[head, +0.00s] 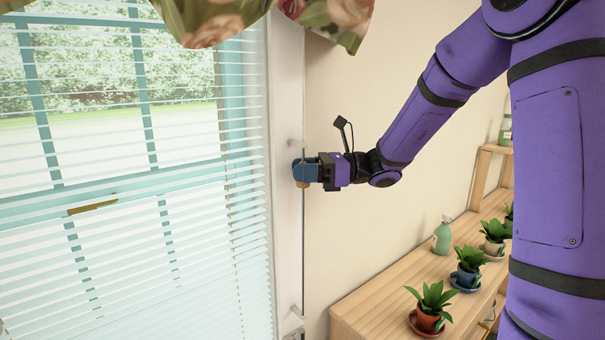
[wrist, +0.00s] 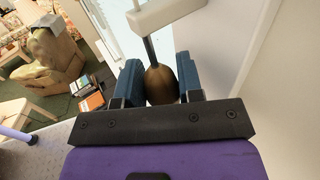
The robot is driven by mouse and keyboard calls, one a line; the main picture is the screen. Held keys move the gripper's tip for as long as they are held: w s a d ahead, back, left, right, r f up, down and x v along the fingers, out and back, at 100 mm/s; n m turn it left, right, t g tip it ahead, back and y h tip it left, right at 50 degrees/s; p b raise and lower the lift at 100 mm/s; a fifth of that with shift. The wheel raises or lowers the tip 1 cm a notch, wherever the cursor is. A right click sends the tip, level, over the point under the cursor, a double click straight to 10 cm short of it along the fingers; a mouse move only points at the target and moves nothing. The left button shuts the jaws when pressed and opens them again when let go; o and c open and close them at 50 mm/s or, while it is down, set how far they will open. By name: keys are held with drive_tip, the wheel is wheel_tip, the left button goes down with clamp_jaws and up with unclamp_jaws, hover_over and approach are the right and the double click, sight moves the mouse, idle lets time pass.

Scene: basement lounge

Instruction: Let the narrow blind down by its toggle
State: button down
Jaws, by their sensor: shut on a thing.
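The blind (head: 120,240) has white horizontal slats that cover the window at left in the head view, from near the top to the bottom edge. Its bottom end is not clear. The toggle (wrist: 162,84) is a brown wooden drop on a dark cord, under a white bracket (wrist: 172,14) in the wrist view. My gripper (head: 303,171) is beside the white window frame, with its blue fingers shut on the toggle. In the head view the fingers hide most of the toggle, and a brown end (head: 301,185) shows beneath them.
A wooden shelf (head: 375,300) at lower right holds potted plants (head: 430,308) and a green spray bottle (head: 442,236). A floral valance (head: 210,20) hangs above. Another white bracket (head: 296,311) is low on the frame.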

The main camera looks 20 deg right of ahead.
drive_tip(key=shift+w+r, duration=0.1)
drive_tip(key=shift+r, duration=0.2)
drive_tip(key=c, duration=1)
unclamp_jaws()
drive_tip(key=shift+d+f, duration=0.1)
drive_tip(key=shift+d, duration=0.05)
drive_tip(key=shift+d, duration=0.3)
drive_tip(key=v, duration=1)
